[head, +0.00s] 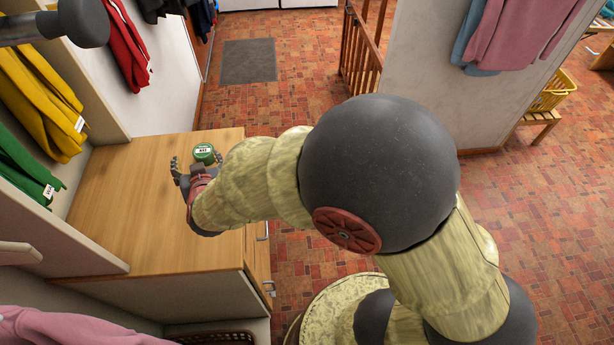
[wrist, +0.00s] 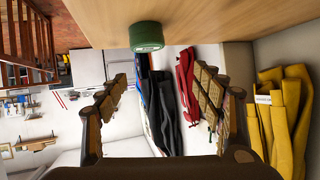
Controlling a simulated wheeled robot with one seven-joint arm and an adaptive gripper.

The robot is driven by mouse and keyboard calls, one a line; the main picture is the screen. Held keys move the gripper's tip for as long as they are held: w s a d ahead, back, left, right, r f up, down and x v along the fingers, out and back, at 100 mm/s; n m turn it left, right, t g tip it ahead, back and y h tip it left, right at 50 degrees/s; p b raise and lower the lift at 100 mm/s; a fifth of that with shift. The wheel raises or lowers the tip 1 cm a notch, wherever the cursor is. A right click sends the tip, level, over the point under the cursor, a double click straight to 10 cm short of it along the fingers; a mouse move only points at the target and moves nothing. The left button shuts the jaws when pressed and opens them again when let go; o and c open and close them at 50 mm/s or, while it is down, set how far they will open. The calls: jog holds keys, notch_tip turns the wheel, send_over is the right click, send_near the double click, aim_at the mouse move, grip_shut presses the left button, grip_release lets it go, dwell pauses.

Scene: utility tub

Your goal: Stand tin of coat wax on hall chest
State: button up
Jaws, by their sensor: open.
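The tin of coat wax (head: 204,153) is small and green with a pale label. It stands upright on the wooden hall chest (head: 125,205), near the far right corner of its top. My gripper (head: 194,164) is open just on the near side of the tin, low over the chest. The wrist view is upside down. In it the tin (wrist: 147,37) rests against the chest top (wrist: 215,18), beyond the two spread fingers and apart from them. Nothing is held between the fingers (wrist: 162,80).
Yellow (head: 40,100), green (head: 25,165) and red (head: 127,45) garments hang along the left. A wooden rail (head: 360,55) and a pale wall block (head: 430,75) stand at the back. Most of the chest top left of my gripper is clear. Brick floor lies to the right.

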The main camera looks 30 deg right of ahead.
jog(key=s+d+r+n+g+y, duration=0.1)
jog(key=s+d+r+y, duration=0.1)
jog(key=s+d+r, duration=0.3)
jog(key=s+d+r+n+g+y, duration=0.1)
jog(key=s+r+g+y, duration=0.15)
jog(key=r, duration=0.55)
jog(key=s+d+g+h, duration=0.2)
jog(key=s+d, duration=0.5)
jog(key=s, duration=0.3)
jog(key=s+d+g+h, duration=0.1)
jog(key=s+d+h, duration=0.1)
jog(key=s+d, duration=0.6)
jog(key=s, duration=0.3)
jog(key=shift+r+m+g, duration=0.35)
jog(key=shift+r+m, duration=0.05)
